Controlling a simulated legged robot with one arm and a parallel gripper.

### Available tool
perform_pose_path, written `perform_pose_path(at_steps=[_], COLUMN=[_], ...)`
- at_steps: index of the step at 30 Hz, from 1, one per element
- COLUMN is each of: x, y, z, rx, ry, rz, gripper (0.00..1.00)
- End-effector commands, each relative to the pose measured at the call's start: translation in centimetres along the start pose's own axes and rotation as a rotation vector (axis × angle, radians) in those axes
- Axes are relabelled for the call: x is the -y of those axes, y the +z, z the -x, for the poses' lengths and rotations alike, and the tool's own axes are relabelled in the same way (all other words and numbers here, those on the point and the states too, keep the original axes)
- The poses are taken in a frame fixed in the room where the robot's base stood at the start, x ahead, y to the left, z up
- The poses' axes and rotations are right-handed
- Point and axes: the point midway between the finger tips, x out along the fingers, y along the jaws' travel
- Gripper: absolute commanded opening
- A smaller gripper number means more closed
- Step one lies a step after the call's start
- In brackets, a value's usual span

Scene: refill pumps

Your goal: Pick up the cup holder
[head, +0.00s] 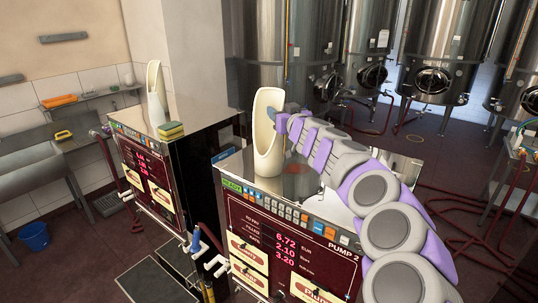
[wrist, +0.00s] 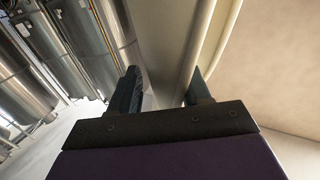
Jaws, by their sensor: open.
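A tall cream cup holder (head: 266,135) with a slanted open top stands upright on the Pump 2 cabinet. My gripper (head: 279,121) is at its right side, at about mid-height, with the fingertips partly hidden. In the wrist view, my gripper (wrist: 163,90) is open, with one dark finger on each side of the pale cup holder (wrist: 165,40). I cannot tell whether the fingers touch it. A second, similar cup holder (head: 157,95) stands on the cabinet to the left.
The Pump 2 cabinet (head: 230,195) has a shiny top. A yellow-green sponge (head: 171,130) lies on the left cabinet (head: 205,110). Steel tanks (head: 440,50) stand behind, with red hoses on the floor. A sink counter (head: 50,150) is at the left.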

Motion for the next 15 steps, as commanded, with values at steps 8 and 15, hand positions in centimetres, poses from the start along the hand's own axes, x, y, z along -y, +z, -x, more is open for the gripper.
perform_pose_path(at_steps=[8,15], x=[0.07,-0.04], y=[-0.21,-0.14], z=[-1.12,-1.07], rx=[-0.004,-0.004], ry=[-0.002,-0.002], rz=[0.001,0.000], gripper=[0.47,0.45])
